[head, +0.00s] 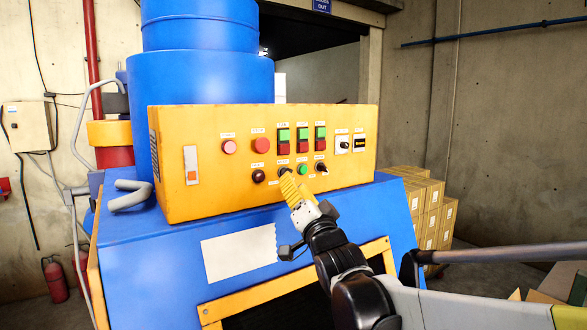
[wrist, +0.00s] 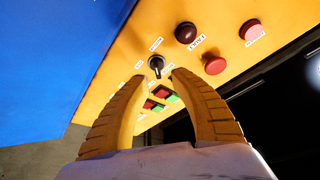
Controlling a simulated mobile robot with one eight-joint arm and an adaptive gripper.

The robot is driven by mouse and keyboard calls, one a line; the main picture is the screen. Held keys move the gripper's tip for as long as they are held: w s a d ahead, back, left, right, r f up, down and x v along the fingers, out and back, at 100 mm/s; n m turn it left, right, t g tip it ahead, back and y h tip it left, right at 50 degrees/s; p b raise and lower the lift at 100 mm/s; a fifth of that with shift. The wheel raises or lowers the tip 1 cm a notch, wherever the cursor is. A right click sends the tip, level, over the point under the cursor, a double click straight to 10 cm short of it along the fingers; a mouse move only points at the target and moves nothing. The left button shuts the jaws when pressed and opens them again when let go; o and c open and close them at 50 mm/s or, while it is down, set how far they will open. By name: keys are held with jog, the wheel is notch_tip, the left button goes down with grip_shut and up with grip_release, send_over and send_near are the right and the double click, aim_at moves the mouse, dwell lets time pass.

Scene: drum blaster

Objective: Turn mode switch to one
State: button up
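The yellow control panel (head: 215,190) stands on a blue machine in the head view. A black rotary knob (wrist: 157,62) with a pale pointer shows in the wrist view, beside a dark red lamp (wrist: 185,33); it seems to be the mode switch, but its small labels are not clearly readable. My gripper (wrist: 160,76) is open, with one yellow finger on each side of the knob's lower area in that view. Nothing is held; contact cannot be told. In the head view my gripper (head: 287,180) reaches the panel's lower row and mostly hides this knob.
Near my gripper are a green button (head: 302,170) and another black knob (head: 320,168). Red buttons (head: 260,145) and green-red switches (head: 283,141) sit above. A grey handle (head: 130,196) juts out at the left. Cardboard boxes (head: 432,205) stand right of the machine.

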aim_at(289, 170)
jog(key=p+x, duration=0.1)
jog(key=x, duration=0.5)
jog(key=shift+w+d, duration=0.15)
jog(key=shift+w, duration=0.15)
jog(key=shift+s+r, duration=0.1)
grip_shut()
